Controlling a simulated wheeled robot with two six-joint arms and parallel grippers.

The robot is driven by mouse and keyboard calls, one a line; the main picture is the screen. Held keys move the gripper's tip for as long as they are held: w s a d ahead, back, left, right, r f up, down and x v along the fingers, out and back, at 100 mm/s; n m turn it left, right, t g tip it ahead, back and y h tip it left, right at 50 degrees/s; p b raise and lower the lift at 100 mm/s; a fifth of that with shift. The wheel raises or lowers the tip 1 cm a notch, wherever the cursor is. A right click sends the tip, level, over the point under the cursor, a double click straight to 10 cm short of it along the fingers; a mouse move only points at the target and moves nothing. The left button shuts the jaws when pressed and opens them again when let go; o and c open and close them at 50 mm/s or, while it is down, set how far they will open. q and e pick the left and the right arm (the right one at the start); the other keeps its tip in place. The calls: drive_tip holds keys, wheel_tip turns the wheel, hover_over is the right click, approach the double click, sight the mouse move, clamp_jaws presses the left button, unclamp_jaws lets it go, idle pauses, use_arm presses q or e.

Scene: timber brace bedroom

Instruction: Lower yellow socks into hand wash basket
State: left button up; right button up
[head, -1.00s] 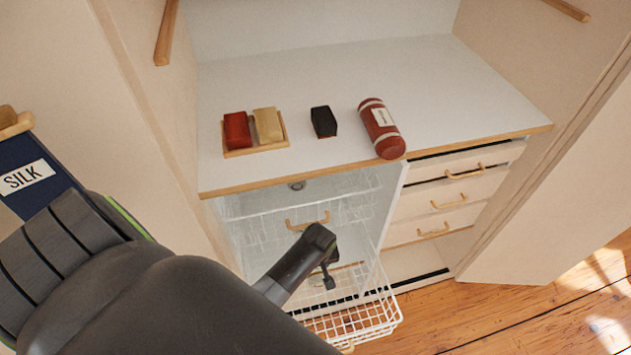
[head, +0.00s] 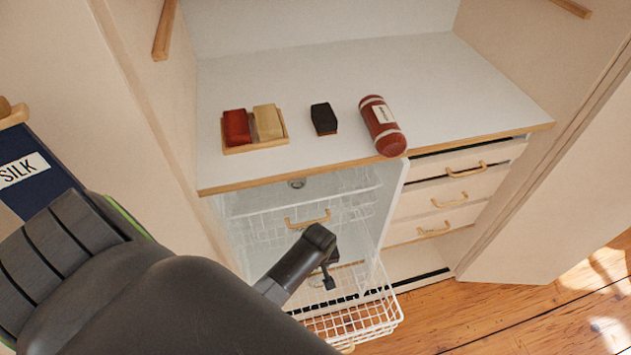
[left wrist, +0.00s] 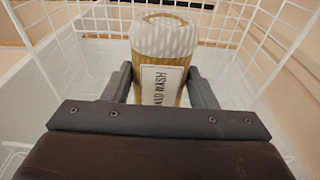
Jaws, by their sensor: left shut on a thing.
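The yellow socks (left wrist: 165,48) are a rolled bundle with a pale, whitish band and a white label whose visible letters seem to read HAND WASH. In the left wrist view they are between the two fingers of my left gripper (left wrist: 160,85), which is shut on them. White basket wire surrounds them there. In the head view my left gripper (head: 328,274) points down over the pulled-out white wire basket (head: 375,320). The socks are hidden in that view, and I cannot tell whether they touch the basket floor. My right gripper is not in view.
Above the basket, the white counter (head: 340,75) holds a wooden tray (head: 255,147) with a red and a tan block, a black block (head: 323,119) and a red roll (head: 382,125). Drawers (head: 450,199) stand right. A navy SILK box (head: 40,178) is at left.

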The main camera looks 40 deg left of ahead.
use_arm(q)
drive_tip(key=shift+f+b, duration=4.7)
drive_tip(key=shift+f, duration=2.05)
drive_tip(key=shift+f+b, duration=1.95)
drive_tip(key=shift+f, duration=0.55)
drive_tip(key=o, duration=1.1)
drive_tip(key=shift+c, duration=0.2)
